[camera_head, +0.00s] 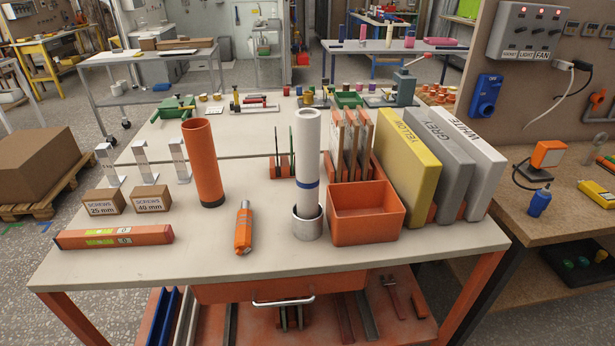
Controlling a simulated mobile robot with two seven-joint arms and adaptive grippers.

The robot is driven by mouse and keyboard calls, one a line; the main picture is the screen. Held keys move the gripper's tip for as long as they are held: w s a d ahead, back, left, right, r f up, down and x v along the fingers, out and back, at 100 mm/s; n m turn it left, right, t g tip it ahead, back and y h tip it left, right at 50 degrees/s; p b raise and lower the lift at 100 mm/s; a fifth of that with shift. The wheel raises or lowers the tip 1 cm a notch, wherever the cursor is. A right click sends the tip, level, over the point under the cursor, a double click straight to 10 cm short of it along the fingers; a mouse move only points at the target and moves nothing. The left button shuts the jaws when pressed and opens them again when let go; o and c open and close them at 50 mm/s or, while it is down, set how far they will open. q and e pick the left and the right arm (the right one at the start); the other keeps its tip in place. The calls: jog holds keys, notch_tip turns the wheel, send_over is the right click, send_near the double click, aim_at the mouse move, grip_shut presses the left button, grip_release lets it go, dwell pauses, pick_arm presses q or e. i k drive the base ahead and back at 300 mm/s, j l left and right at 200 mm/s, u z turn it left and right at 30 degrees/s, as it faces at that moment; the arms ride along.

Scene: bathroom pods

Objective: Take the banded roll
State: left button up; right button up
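The banded roll (307,150) is a tall white tube with a blue band low on its side. It stands upright near the middle of the table, its lower end inside a short grey metal cup (307,228). The roll's bottom is hidden by the cup. Neither of my grippers shows in the head view, and nothing touches the roll from my side.
An orange tube (203,165) stands to the left, and an orange tool (243,230) lies in between. An open orange bin (368,228) is close on the right, beside upright yellow, grey and white panels. The front-left table top (170,268) is mostly clear.

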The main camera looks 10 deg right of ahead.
aim_at(308, 121)
jog(key=j+z, duration=0.35)
jog(key=j, duration=0.55)
jog(key=j+z, duration=0.3)
jog(key=j, duration=0.6)
